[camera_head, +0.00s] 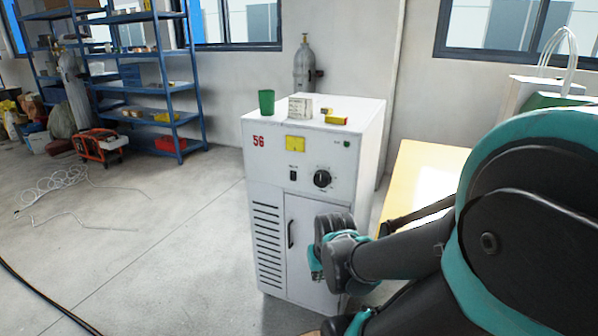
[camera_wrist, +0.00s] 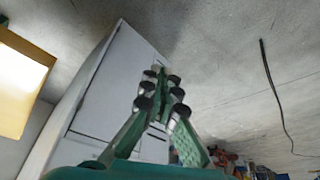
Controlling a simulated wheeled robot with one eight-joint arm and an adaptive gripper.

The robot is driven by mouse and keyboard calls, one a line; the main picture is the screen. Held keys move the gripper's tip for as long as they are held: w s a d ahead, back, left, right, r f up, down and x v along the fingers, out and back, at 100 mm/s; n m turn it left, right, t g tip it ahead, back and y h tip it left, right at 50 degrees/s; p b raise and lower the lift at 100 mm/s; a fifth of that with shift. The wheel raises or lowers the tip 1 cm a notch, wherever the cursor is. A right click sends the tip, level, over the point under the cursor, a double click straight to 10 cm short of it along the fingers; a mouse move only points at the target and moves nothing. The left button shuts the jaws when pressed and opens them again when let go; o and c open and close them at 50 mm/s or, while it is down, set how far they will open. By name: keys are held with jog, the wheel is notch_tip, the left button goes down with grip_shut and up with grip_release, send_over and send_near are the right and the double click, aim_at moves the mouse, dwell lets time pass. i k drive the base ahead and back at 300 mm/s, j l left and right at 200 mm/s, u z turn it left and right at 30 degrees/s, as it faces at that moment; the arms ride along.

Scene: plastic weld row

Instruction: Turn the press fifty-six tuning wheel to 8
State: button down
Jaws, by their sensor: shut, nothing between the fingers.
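A white press cabinet (camera_head: 265,165) marked with a red 56 stands in the middle of the head view. Its black round tuning wheel (camera_head: 322,179) is on the upper front panel, right of a small black switch (camera_head: 292,175). The scale around the wheel is too small to read. My gripper (camera_head: 316,265) is low in front of the cabinet's door, below the wheel and apart from it. In the wrist view my gripper (camera_wrist: 158,75) is shut and empty, with the white cabinet (camera_wrist: 115,85) behind it. The wheel does not show in the wrist view.
A green cup (camera_head: 266,102), a small white card (camera_head: 300,107) and yellow-red items (camera_head: 336,120) stand on the cabinet top. A yellow-topped table (camera_head: 415,175) is to the right. Blue shelves (camera_head: 172,85) stand at the back left. The floor left of the cabinet is mostly clear, with cables.

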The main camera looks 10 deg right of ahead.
aim_at(321, 178)
jog(key=j+z, duration=0.2)
jog(key=z, duration=1.25)
jog(key=k+j+z, duration=0.1)
jog(key=k, duration=0.3)
jog(key=k+j, duration=0.1)
jog(key=k, duration=0.3)
jog(key=j+z, duration=0.05)
